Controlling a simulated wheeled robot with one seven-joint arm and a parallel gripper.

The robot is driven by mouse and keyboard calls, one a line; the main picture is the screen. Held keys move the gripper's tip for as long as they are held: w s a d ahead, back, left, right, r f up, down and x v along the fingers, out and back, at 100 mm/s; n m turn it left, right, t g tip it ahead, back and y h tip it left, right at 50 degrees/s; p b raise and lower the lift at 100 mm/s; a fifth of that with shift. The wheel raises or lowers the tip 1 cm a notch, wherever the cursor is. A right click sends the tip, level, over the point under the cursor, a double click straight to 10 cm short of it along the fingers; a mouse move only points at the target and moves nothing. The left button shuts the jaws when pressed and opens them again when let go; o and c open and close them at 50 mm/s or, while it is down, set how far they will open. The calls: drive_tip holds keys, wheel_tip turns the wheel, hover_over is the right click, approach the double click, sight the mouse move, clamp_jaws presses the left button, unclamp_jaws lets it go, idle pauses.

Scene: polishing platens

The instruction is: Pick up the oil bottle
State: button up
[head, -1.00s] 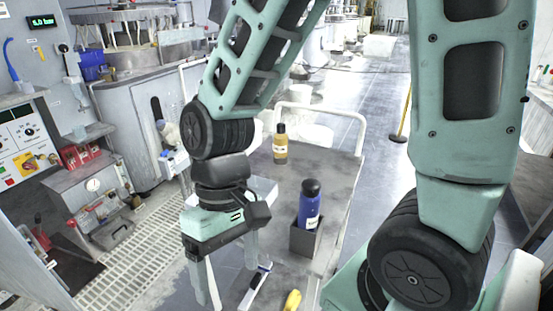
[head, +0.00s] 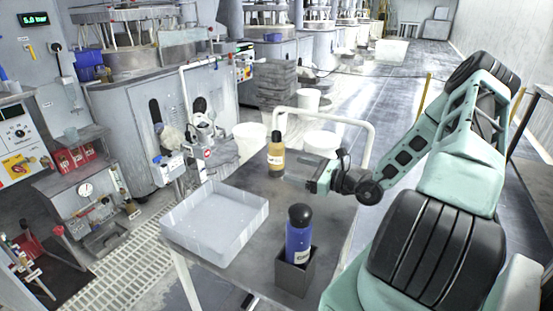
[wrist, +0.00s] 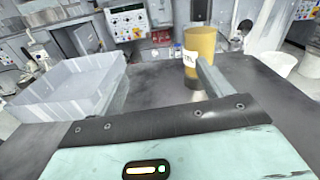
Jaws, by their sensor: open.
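The oil bottle, which I take to be the amber bottle with a black cap (head: 276,152), stands upright on the grey cart top. It also shows in the wrist view (wrist: 200,42), ahead and right of centre, where the right finger covers part of its lower right side. My gripper (head: 297,170) is low over the cart, to the right of the bottle in the head view, with its fingers pointing towards it. The jaws are open and empty, with wide space between the fingers (wrist: 162,78). The bottle is not centred between them.
A blue bottle (head: 298,240) stands in a dark square holder (head: 295,275) at the cart's front. A white tray (head: 215,240) covers the cart's left side. The cart's white rail (head: 330,113) rises behind the amber bottle. Bare cart top (head: 262,190) lies between the tray and my gripper.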

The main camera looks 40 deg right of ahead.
sight(272, 152)
drive_tip(key=d+m+h, duration=0.1)
drive_tip(key=s+d+f+m+h, duration=0.1)
drive_tip(key=d, duration=0.1)
drive_tip(key=d+m+t+h, duration=0.1)
drive_tip(key=d, duration=0.1)
drive_tip(key=shift+s+f, duration=0.25)
drive_tip(key=shift+f, duration=0.1)
drive_tip(key=shift+w+d+f+m+h, duration=0.1)
drive_tip(key=shift+d+m+h, duration=0.2)
drive_tip(key=shift+h, duration=0.2)
drive_tip(key=w, duration=0.3)
drive_tip(key=w+a+p, duration=0.1)
drive_tip(key=w, duration=0.7)
drive_tip(key=shift+w+a+p, duration=0.1)
drive_tip(key=shift+a+p, duration=0.05)
drive_tip(key=shift+p, duration=0.2)
drive_tip(key=w, duration=0.1)
drive_tip(key=w+a+p, duration=0.1)
drive_tip(key=w, duration=0.2)
drive_tip(key=shift+w+a+r, duration=0.25)
drive_tip(key=shift+r, duration=0.05)
drive_tip(key=shift+w, duration=0.45)
drive_tip(key=c, duration=1.4)
